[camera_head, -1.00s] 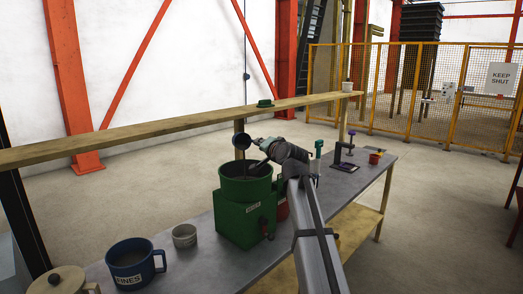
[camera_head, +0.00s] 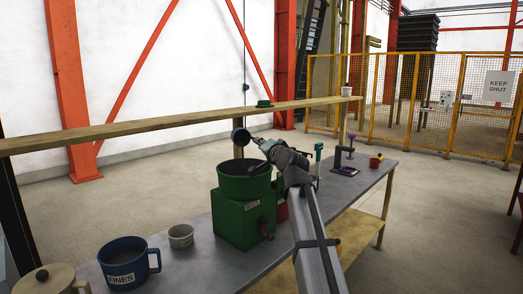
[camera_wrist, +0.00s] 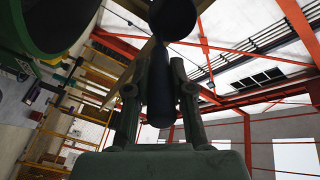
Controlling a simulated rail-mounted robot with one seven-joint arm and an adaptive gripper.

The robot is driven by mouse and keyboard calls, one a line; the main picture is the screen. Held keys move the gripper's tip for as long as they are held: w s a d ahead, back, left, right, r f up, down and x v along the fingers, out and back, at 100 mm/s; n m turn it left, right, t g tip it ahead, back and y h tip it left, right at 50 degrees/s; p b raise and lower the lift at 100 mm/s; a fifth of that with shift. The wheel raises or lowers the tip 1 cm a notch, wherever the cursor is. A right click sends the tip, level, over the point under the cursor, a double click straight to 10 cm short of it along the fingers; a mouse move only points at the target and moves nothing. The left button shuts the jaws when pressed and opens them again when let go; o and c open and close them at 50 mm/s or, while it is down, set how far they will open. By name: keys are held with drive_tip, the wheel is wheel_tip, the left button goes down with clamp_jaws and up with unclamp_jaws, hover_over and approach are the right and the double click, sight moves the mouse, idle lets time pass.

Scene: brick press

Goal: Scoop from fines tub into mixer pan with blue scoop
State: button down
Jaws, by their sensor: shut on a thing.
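The blue scoop (camera_head: 241,136) is held above the green mixer pan (camera_head: 232,169), near its back rim, with its bowl tipped on its side. My gripper (camera_head: 257,142) is shut on the scoop's handle. In the wrist view the dark handle (camera_wrist: 160,107) lies between both fingers, and the bowl is at the top edge. The green mixer pan also shows at the upper left there (camera_wrist: 62,48). The fines tub (camera_head: 125,275), a dark blue handled tub labelled FINES, stands at the front left of the bench. Contents of the scoop and pan cannot be made out.
A small grey cup (camera_head: 181,236) stands between the tub and mixer. A wooden shelf (camera_head: 150,125) runs behind the scoop. A purple-knobbed press (camera_head: 347,160) and red cup (camera_head: 375,162) are farther right.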

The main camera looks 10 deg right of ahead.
drive_tip(key=shift+s+f+t+y+b, duration=0.15)
drive_tip(key=shift+f+t+b, duration=0.7)
drive_tip(key=shift+b, duration=4.2)
drive_tip(key=shift+f+t+y+b, duration=0.15)
drive_tip(key=shift+f+t+b, duration=0.65)
drive_tip(key=shift+b, duration=4.25)
drive_tip(key=t+b, duration=0.1)
drive_tip(key=b, duration=0.5)
drive_tip(key=shift+f, duration=0.3)
drive_tip(key=shift+s+b, duration=0.1)
drive_tip(key=shift+b, duration=1.3)
drive_tip(key=shift+d, duration=0.15)
